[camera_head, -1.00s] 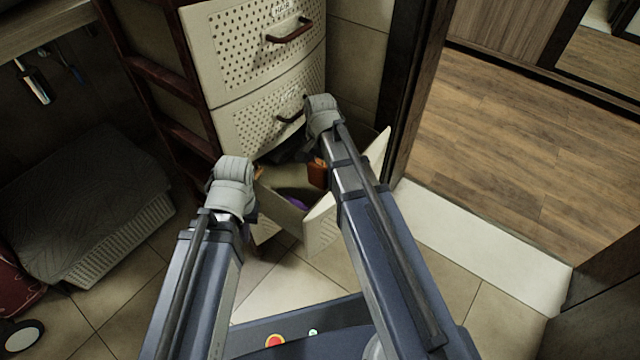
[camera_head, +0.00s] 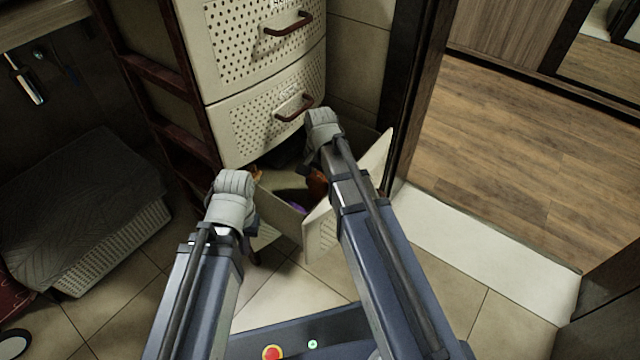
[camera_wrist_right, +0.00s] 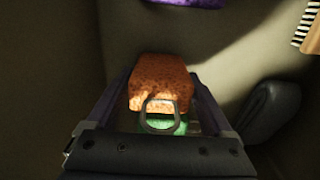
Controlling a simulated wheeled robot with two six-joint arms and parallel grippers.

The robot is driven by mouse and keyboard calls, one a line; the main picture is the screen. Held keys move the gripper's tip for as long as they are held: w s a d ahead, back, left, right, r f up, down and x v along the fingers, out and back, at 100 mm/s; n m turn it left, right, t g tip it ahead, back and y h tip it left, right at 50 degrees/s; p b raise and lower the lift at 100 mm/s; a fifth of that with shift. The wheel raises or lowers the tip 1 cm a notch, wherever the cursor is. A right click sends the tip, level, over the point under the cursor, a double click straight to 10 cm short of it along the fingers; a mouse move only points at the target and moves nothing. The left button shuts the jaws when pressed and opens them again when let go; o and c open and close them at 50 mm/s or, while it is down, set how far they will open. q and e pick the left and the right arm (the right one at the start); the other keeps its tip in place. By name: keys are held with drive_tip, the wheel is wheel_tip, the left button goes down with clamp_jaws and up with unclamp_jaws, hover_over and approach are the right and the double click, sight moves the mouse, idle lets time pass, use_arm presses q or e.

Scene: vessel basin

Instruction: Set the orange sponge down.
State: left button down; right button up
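The orange sponge (camera_wrist_right: 163,82) is between the two fingers of my right gripper (camera_wrist_right: 165,95) in the right wrist view, with green at its near end. The fingers lie close against its sides, so the gripper looks shut on it. In the head view the sponge (camera_head: 317,184) shows as a small orange patch beside my right forearm, over the open bottom drawer (camera_head: 281,212). I cannot tell whether it touches the drawer floor. My left gripper (camera_head: 250,225) is left of the drawer; its fingers are mostly hidden behind the wrist.
A purple item (camera_head: 297,208) lies in the drawer and shows in the right wrist view (camera_wrist_right: 190,2). That view also has a brush (camera_wrist_right: 307,28) and a dark rounded object (camera_wrist_right: 268,112) at right. Closed drawers (camera_head: 262,125) stand above. A covered basket (camera_head: 115,245) is at left.

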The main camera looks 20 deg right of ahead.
sight(320, 176)
drive_tip(key=shift+o, duration=0.9)
drive_tip(key=shift+r, duration=0.1)
wheel_tip(320, 176, up, 12)
drive_tip(key=p, duration=1.2)
drive_tip(key=shift+r, duration=0.15)
